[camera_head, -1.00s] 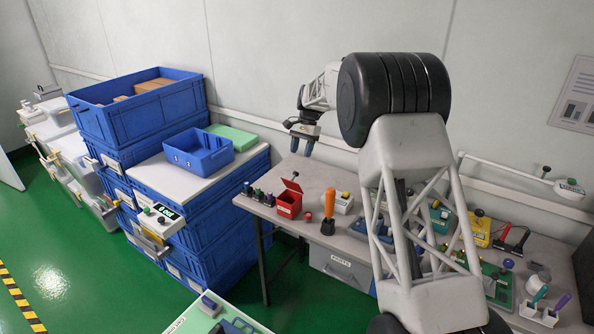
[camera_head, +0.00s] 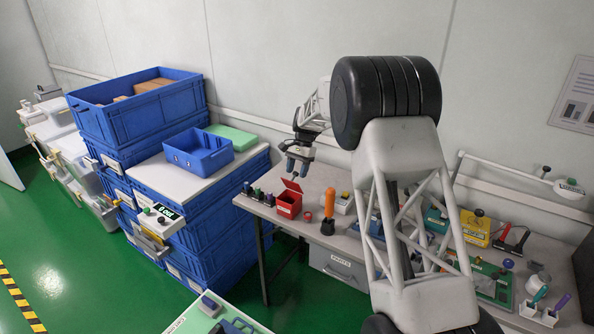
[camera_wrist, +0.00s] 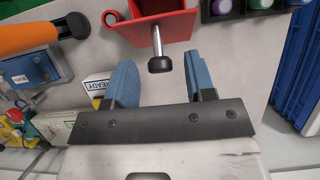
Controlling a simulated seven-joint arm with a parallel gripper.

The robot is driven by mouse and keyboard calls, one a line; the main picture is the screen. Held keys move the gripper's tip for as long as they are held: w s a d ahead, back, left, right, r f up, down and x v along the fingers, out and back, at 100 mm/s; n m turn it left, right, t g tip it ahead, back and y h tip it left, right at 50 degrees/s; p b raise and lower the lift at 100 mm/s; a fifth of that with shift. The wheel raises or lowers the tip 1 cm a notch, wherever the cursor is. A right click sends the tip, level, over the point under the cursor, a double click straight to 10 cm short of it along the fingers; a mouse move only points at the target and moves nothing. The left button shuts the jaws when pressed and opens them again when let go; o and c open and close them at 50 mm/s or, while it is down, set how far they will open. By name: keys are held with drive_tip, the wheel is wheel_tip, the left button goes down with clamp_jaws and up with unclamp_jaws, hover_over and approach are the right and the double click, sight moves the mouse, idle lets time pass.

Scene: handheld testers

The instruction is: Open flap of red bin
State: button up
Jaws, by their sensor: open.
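The small red bin (camera_head: 288,207) stands on the grey workbench with its red flap (camera_head: 291,185) tilted up. In the wrist view a red part of the bin (camera_wrist: 160,18) is at the top, with a metal rod ending in a black knob (camera_wrist: 160,65). My gripper (camera_head: 298,166) hangs just above the raised flap in the head view. In the wrist view my gripper (camera_wrist: 162,75) is open and its blue fingers lie left and right of the knob. It holds nothing. I cannot tell how far the knob is from the fingers in depth.
Several small dark and coloured items (camera_head: 258,194) stand left of the bin. An orange-handled tool (camera_head: 329,203) stands upright to its right, near a red round piece (camera_head: 308,216). A white box (camera_head: 344,203) is behind the tool. Blue crates (camera_head: 200,225) are stacked left of the bench (camera_head: 270,213).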

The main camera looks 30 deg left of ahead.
drive_tip(key=shift+c, duration=0.2)
clamp_jaws()
drive_tip(key=shift+w, duration=0.1)
drive_tip(key=shift+g, duration=0.8)
drive_tip(key=shift+w+f, duration=0.35)
drive_tip(key=shift+w, duration=0.35)
drive_tip(key=shift+w+f, duration=0.4)
drive_tip(key=shift+w, duration=0.25)
drive_tip(key=shift+w+f, duration=0.35)
drive_tip(key=shift+w, duration=0.35)
